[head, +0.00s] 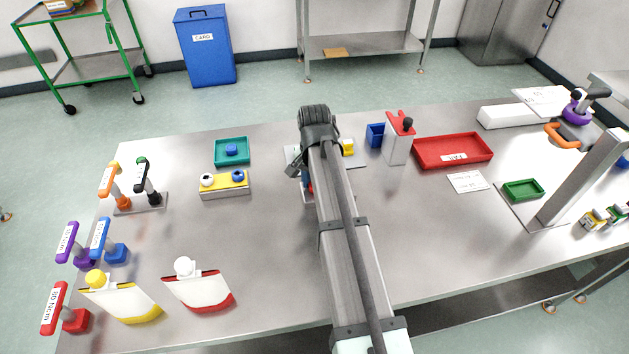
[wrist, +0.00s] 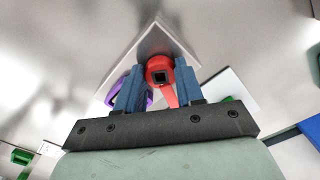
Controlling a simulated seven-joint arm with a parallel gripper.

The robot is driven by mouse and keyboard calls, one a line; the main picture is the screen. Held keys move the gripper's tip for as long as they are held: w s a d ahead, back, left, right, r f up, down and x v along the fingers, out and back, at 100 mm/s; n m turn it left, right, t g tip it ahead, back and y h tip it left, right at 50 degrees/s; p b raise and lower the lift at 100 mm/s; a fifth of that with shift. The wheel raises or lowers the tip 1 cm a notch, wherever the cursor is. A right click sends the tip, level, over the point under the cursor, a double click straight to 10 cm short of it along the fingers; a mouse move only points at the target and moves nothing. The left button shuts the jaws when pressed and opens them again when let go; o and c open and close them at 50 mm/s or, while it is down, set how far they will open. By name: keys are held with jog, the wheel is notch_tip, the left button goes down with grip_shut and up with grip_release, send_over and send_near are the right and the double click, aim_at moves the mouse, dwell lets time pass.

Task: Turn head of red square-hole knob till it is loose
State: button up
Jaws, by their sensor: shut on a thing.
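The red square-hole knob (wrist: 160,64) shows in the wrist view, with a dark square hole in its round head and a red part reaching down toward the camera. My gripper (wrist: 160,72) has its two blue fingers on either side of the head, shut on it. The knob stands over a pale plate (wrist: 155,38). A purple piece (wrist: 149,97) shows beside the left finger, partly hidden. In the head view my arm covers the knob and most of the gripper.
In the head view a yellow block (head: 348,147) stands just right of my arm, near a blue box (head: 375,136) and a white container with red top (head: 398,142). A yellow-topped block (head: 225,187) lies to the left.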

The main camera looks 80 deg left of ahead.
jog(key=shift+n, duration=0.6)
jog(key=o, duration=1)
